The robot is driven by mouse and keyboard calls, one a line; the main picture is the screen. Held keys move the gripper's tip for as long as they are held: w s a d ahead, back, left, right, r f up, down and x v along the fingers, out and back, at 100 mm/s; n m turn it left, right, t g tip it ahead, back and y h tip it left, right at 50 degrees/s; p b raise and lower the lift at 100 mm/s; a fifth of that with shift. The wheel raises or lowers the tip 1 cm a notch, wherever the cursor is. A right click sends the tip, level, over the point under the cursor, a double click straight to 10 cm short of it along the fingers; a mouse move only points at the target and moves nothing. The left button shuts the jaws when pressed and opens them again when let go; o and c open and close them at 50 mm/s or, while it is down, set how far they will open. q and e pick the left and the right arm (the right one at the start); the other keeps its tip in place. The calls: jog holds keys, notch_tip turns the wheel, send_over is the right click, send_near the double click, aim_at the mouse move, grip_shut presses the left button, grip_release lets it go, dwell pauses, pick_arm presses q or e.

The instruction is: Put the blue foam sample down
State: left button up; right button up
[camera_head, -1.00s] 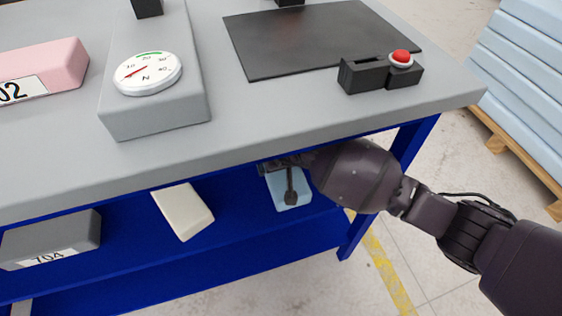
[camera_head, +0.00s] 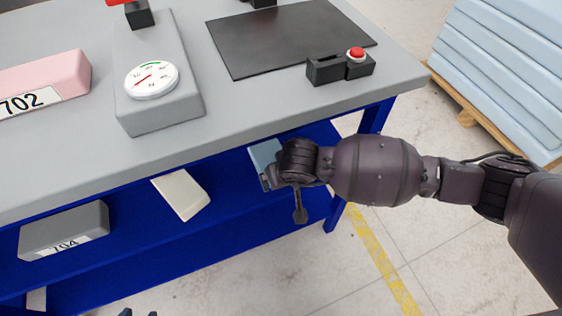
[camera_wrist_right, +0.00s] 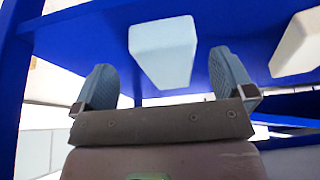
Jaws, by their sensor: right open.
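The blue foam sample (camera_head: 262,154) is a pale blue block on the blue shelf under the tabletop, partly hidden by my right gripper. My right gripper (camera_head: 266,181) is at the shelf's front, just on the near side of the block. In the right wrist view, the blue foam sample (camera_wrist_right: 165,52) lies beyond the open right gripper (camera_wrist_right: 166,80), in the gap's line, with space on both sides and no finger visibly touching it. Two small dark tips at the bottom edge of the head view may be my left gripper (camera_head: 138,313); its state is unclear.
A cream block (camera_head: 182,194) and a grey block labelled 704 (camera_head: 64,230) lie on the same blue shelf (camera_head: 235,205). The grey tabletop (camera_head: 220,138) overhangs it. Above are a gauge device (camera_head: 152,80), a pink block (camera_head: 45,78), a black mat (camera_head: 290,38) and a red-button box (camera_head: 341,66).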

jog(key=s+a+m+g+y, duration=0.3)
jog(key=s+a+m+y, duration=0.1)
jog(key=s, duration=0.3)
jog(key=s+a+m+g+y, duration=0.2)
jog(key=s+a+m+y, duration=0.2)
jog(key=s, duration=0.4)
notch_tip(320, 180, up, 8)
jog(key=s+a+m+t+y, duration=0.25)
jog(key=m+y, duration=0.55)
jog(key=m, duration=0.7)
jog(key=w+d+m+t+h, duration=0.2)
jog(key=d+m+t+h, duration=0.85)
jog(key=m, duration=1.75)
pick_arm(q)
jog(key=shift+w+r, duration=0.1)
jog(key=shift+w, duration=0.05)
pick_arm(e)
jog(key=s+d+f+m+g+h, duration=0.1)
jog(key=s+d+f+m+h, duration=0.2)
jog(key=d+m, duration=0.8)
jog(key=s+d+f+m+g+h, duration=0.1)
jog(key=s+d+f+m+h, duration=0.2)
jog(key=s+d+f+m, duration=0.3)
jog(key=s+d+m, duration=0.5)
jog(key=shift+d+f+m+g, duration=0.2)
jog(key=shift+f+m+g, duration=0.1)
jog(key=shift+f, duration=0.05)
jog(key=shift+h, duration=0.25)
